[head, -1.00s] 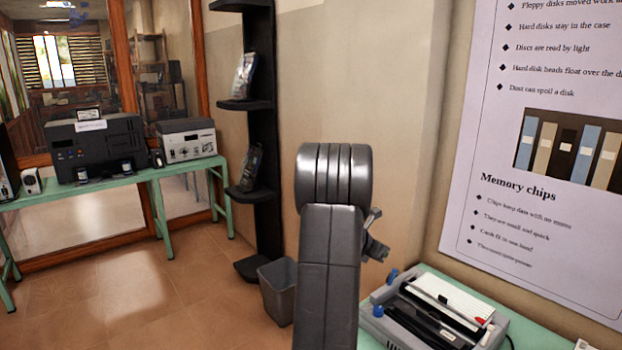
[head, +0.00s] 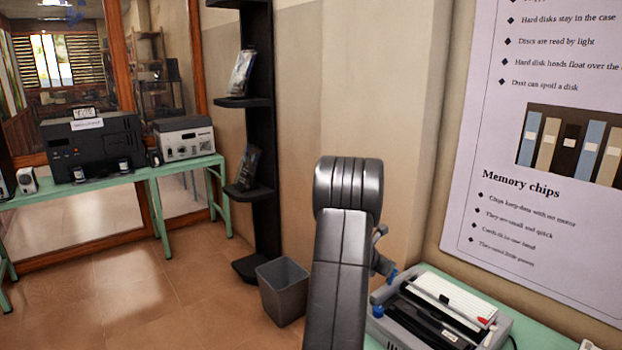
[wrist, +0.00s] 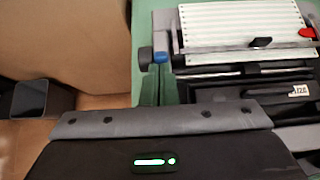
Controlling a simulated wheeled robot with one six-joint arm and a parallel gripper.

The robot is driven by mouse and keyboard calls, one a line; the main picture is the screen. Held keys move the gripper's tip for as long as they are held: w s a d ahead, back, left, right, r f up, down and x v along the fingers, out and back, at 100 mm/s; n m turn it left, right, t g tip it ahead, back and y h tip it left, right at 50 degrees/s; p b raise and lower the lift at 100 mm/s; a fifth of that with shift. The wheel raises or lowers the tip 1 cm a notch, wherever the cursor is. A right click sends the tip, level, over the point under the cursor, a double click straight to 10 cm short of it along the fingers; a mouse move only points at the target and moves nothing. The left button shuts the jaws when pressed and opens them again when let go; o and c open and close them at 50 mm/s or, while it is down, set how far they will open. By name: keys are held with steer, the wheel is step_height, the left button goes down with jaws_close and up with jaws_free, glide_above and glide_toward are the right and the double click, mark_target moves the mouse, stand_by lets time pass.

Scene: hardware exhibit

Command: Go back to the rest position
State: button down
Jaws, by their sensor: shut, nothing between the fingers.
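My gripper shows in the wrist view (wrist: 162,122) as a dark body with a grey front edge and a green light. It is shut and empty. In the head view my arm stands raised at the middle, and only a small part of the end (head: 381,252) shows past its right side. A grey printer-like machine (head: 440,312) sits on a green table (head: 432,272), to the right of my arm.
A grey bin (head: 283,290) stands on the floor left of my arm. A black shelf (head: 262,140) stands behind it. A green bench (head: 120,180) with old devices is at the far left. A poster (head: 540,215) hangs at right. The tiled floor at left is clear.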

steer(key=shift+s+a+f+b, duration=0.5)
steer(key=shift+s+a+f, duration=0.55)
steer(key=shift+f, duration=0.2)
steer(key=shift+a+f+b, duration=0.2)
steer(key=shift+f+b, duration=0.05)
steer(key=shift+b, duration=0.1)
steer(key=shift+s+a+f+t+h+b, duration=0.1)
steer(key=shift+f+t+h+b, duration=0.35)
steer(key=shift+b, duration=0.3)
steer(key=t+h+b, duration=0.1)
steer(key=b, duration=0.1)
steer(key=s+a+f+t+h+b, duration=0.1)
steer(key=b, duration=0.2)
steer(key=shift+a+f+h, duration=0.1)
steer(key=shift+f+h, duration=0.1)
steer(key=shift+h, duration=0.05)
steer(key=a, duration=0.1)
steer(key=s+a+f+b, duration=0.1)
steer(key=s+a, duration=0.1)
steer(key=shift+s+a+f+b, duration=0.2)
steer(key=shift+f+b, duration=0.1)
steer(key=shift+f, duration=0.1)
steer(key=v, duration=0.7)
steer(key=shift+s+a+r+b, duration=0.2)
steer(key=shift+r+b, duration=0.1)
steer(key=shift+r, duration=0.05)
